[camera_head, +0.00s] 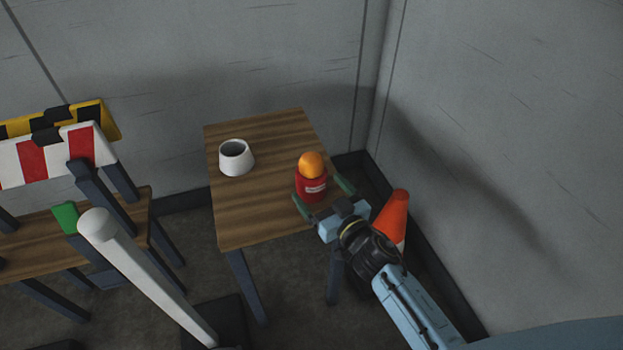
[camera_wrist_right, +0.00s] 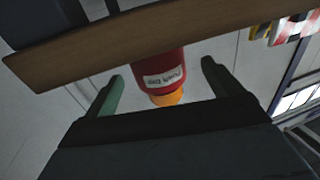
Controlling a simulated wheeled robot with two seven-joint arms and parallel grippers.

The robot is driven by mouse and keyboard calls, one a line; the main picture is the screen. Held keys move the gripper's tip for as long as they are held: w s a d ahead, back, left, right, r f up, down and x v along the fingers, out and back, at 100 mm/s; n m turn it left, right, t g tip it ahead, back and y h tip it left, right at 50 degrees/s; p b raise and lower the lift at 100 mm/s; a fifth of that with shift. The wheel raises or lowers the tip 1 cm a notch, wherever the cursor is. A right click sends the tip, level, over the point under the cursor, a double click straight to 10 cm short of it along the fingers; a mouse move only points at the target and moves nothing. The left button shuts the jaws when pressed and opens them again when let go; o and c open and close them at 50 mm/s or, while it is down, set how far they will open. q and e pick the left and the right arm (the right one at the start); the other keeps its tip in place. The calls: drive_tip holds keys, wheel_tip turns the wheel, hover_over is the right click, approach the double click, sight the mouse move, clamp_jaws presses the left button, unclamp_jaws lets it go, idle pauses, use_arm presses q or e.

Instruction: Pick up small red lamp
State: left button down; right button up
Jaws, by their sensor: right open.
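The small red lamp (camera_head: 312,187) stands upright on the small wooden table (camera_head: 262,212), near its right edge. It has a red base with a white label and an orange dome on top. My right gripper (camera_head: 324,192) is open, with its green fingers on either side of the red base. In the right wrist view the lamp (camera_wrist_right: 163,75) shows upside down between the two open fingers (camera_wrist_right: 163,88), with space visible on both sides. My left gripper is not in view.
A white cup-like object (camera_head: 236,158) stands on the same table, left of the lamp. An orange cone (camera_head: 393,216) is on the floor right of the table. Striped barriers (camera_head: 50,155) and a white post (camera_head: 150,275) are at left.

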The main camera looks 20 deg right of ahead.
sight(311, 177)
drive_tip(key=b+x, duration=0.1)
drive_tip(key=x, duration=0.4)
drive_tip(key=shift+w+d+r, duration=0.1)
drive_tip(key=shift+r, duration=0.05)
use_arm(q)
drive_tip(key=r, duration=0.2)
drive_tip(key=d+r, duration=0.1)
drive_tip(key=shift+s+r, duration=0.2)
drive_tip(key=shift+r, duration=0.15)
use_arm(e)
drive_tip(key=c, duration=1.3)
